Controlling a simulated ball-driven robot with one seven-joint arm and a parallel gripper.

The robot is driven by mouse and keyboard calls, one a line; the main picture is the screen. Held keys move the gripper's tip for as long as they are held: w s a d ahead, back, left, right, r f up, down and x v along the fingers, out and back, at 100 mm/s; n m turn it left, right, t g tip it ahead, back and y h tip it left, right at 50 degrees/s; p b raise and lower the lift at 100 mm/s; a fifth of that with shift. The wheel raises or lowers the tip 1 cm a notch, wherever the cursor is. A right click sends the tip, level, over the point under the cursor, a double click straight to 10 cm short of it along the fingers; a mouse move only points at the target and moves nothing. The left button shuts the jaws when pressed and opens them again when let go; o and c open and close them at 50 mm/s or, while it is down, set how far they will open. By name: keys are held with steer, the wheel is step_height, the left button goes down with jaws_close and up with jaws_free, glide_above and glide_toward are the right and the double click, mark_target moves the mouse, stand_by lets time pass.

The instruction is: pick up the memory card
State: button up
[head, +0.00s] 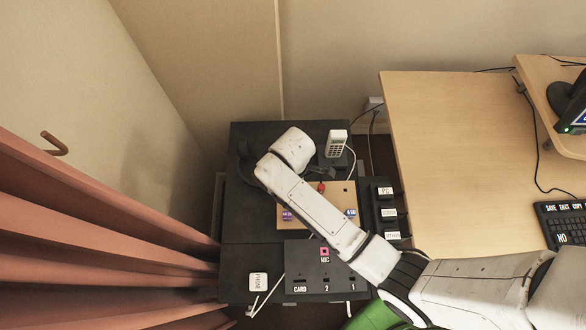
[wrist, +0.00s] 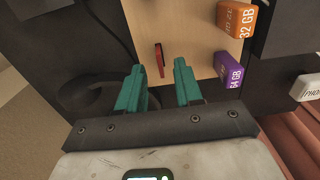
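The thin red piece that looks like the memory card (wrist: 159,60) stands on edge on a light wooden board (wrist: 192,42). In the head view a small red piece (head: 321,187) shows on the board (head: 335,188) beside my arm. My gripper (wrist: 159,68) has two teal fingers, apart with nothing held between them. In the wrist view the card appears between and just beyond the fingertips; I cannot tell the exact depth.
An orange 32 GB drive (wrist: 236,18) and a purple 64 GB drive (wrist: 228,68) are on the board right of the fingers. A dark panel (head: 300,262) has labelled slots. The wooden desk (head: 450,150) is right, the pink curtain (head: 90,240) left.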

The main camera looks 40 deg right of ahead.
steer(key=shift+s+f, duration=0.1)
steer(key=shift+f, duration=1.2)
steer(key=shift+c, duration=0.4)
jaws_close()
